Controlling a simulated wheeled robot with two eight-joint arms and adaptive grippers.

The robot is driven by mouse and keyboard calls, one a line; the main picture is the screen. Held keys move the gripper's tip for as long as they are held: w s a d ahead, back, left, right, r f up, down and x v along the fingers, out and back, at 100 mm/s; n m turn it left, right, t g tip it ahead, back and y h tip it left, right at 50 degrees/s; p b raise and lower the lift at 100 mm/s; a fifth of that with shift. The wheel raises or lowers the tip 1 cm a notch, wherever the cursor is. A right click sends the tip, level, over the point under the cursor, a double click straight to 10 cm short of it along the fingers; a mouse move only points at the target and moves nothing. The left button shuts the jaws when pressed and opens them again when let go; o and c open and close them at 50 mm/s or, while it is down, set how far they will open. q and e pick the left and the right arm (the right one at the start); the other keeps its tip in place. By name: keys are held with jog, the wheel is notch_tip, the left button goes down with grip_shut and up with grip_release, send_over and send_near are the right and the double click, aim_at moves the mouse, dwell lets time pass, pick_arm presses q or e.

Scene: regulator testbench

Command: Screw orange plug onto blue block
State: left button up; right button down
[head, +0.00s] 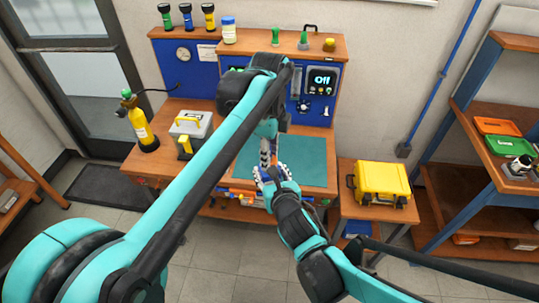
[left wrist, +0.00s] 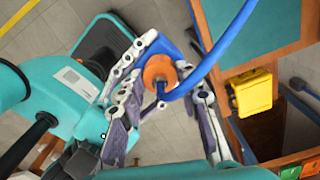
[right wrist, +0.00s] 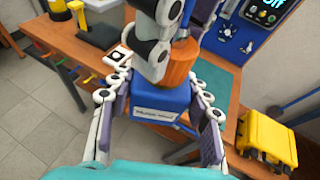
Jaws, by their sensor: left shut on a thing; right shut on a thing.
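The orange plug (right wrist: 182,62) sits against the top of the blue block (right wrist: 160,103) in the right wrist view, roughly in line with it. Whether its thread is engaged is hidden. My left gripper (head: 266,158) comes down from above and is shut on the plug. The plug also shows in the left wrist view (left wrist: 160,70), with a blue hose (left wrist: 212,62) at it and part of the block behind it. My right gripper (head: 271,177) is shut on the block from two sides, with the labelled face towards the right wrist camera. In the head view the grippers hide plug and block.
The bench with a teal mat (head: 305,158) lies behind the grippers. A yellow case (head: 381,183) stands on a low table at the right. A grey case (head: 190,128) and a yellow cylinder (head: 141,128) stand at the left. A blue panel with a display (head: 321,80) rises behind.

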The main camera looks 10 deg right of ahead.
pick_arm(q)
jog(key=m, duration=1.4)
jog(key=shift+w+m, duration=0.1)
jog(key=shift+m, duration=0.3)
jog(key=o, duration=1.1)
jog(key=shift+o, duration=0.2)
jog(key=shift+r, duration=2.25)
jog(key=shift+n, duration=0.3)
jog(key=shift+c, duration=0.5)
